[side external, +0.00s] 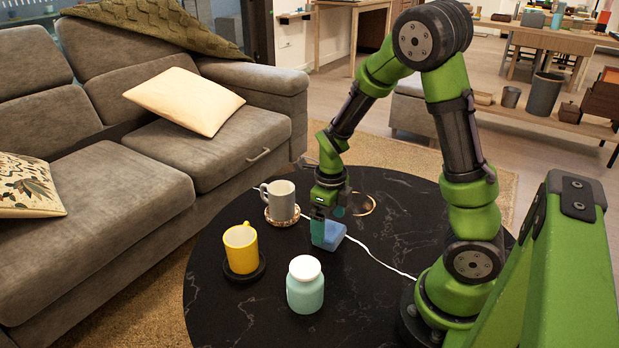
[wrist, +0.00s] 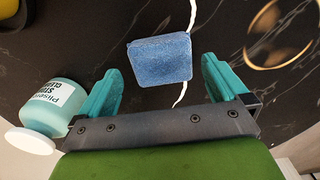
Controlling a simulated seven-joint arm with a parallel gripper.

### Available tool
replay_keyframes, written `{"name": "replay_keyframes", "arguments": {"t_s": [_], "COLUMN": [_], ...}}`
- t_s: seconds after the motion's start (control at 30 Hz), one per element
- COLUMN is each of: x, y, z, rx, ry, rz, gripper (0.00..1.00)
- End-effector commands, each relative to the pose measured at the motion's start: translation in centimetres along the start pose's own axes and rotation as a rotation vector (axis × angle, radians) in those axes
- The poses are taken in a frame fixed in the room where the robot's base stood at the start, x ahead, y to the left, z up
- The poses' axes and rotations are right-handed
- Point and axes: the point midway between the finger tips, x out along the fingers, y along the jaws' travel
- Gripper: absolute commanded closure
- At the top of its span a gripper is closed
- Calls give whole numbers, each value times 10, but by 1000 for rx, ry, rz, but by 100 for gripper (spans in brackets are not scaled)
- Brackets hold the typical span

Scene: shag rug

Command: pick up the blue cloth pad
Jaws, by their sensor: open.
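The blue cloth pad (side external: 330,234) lies on the black marbled round table, near its middle. It also shows in the wrist view (wrist: 161,59) as a textured blue block, ahead of the fingertips and roughly centred between them. My gripper (side external: 318,228) is over the pad in the side view, with a teal finger covering part of its left side. In the wrist view my gripper (wrist: 162,80) has its two teal fingers spread wide with nothing held between them. I cannot tell the exact height of the fingertips above the table.
A teal jar with white lid (side external: 305,287) stands in front of the pad. A yellow mug (side external: 241,250) on a dark coaster and a grey mug (side external: 281,201) on a patterned saucer stand left. A gold ring-shaped item (side external: 366,205) lies behind. A white cord (side external: 375,256) crosses the table.

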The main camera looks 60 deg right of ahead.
Motion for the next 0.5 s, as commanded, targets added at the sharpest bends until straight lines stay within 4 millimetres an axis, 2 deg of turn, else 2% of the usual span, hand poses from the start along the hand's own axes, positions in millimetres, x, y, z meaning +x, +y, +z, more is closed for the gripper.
{"name": "replay_keyframes", "arguments": {"t_s": [0.1, 0.2, 0.5], "x": [20, 31, 35], "y": [-3, -2, -2], "z": [-3, -2, -2], "rx": [1, 0, -2], "ry": [6, 3, 0], "rz": [1, 0, 0], "gripper": [0, 0, 0]}}
